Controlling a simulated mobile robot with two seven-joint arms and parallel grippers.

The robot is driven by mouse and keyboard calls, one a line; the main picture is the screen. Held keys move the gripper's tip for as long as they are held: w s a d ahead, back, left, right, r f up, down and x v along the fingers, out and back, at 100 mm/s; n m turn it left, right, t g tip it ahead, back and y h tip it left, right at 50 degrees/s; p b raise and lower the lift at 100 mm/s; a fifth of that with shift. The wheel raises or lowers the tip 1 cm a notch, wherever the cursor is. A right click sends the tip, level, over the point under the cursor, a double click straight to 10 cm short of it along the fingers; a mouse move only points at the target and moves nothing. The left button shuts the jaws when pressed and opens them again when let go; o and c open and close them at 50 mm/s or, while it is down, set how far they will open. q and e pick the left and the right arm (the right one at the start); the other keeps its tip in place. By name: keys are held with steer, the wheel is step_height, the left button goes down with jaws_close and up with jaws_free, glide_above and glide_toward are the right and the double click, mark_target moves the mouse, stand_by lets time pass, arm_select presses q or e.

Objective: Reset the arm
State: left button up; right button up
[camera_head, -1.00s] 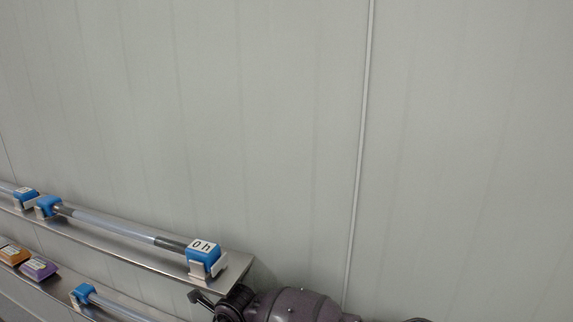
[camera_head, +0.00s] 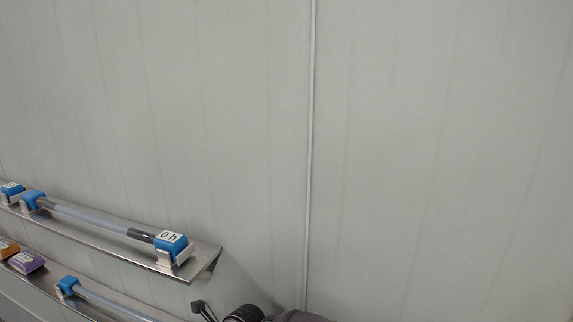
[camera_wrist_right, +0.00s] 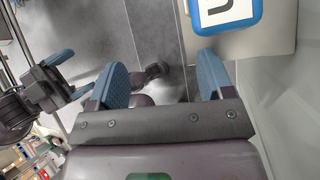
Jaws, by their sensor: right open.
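My right gripper (camera_wrist_right: 165,88) is open and empty in the right wrist view, its two blue-padded fingers wide apart. Grey floor and a dark part of my body show between and beyond them. In the head view only a dark part of my right arm (camera_head: 245,313) shows at the bottom edge, below the shelf end. My left gripper (camera_wrist_right: 70,75) appears at the left of the right wrist view, with its blue pads apart and nothing seen between them. It is not in the head view.
A metal shelf (camera_head: 208,256) at lower left holds a tube with blue end blocks (camera_head: 172,246). A blue block with a white label (camera_wrist_right: 226,14) is close to the right finger. A lower shelf holds another tube (camera_head: 105,300). The pale wall (camera_head: 430,150) is bare.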

steer(key=s+r+m+t+y, duration=0.1)
steer(key=s+r+m+y, duration=0.35)
steer(key=m+y, duration=0.4)
steer(key=d+f+m+t+h, duration=0.2)
steer(key=d+m+t+h, duration=0.4)
steer(key=d+m+t, duration=1.25)
arm_select(q)
steer(key=shift+s+f, duration=0.35)
steer(key=shift+f, duration=0.25)
arm_select(e)
steer(key=s+d+f+m+g+h, duration=0.4)
steer(key=s+d+m, duration=0.4)
steer(key=d, duration=0.5)
steer(key=s+d+f+m+g+h, duration=0.4)
steer(key=s+d+f+m+h, duration=0.2)
steer(key=s+d+m, duration=0.3)
steer(key=d+m, duration=0.3)
steer(key=d, duration=0.2)
arm_select(q)
steer(key=shift+r, duration=0.1)
steer(key=shift+c, duration=0.3)
arm_select(e)
steer(key=shift+s, duration=0.1)
arm_select(q)
steer(key=shift+a, duration=0.15)
arm_select(e)
steer(key=shift+a, duration=0.15)
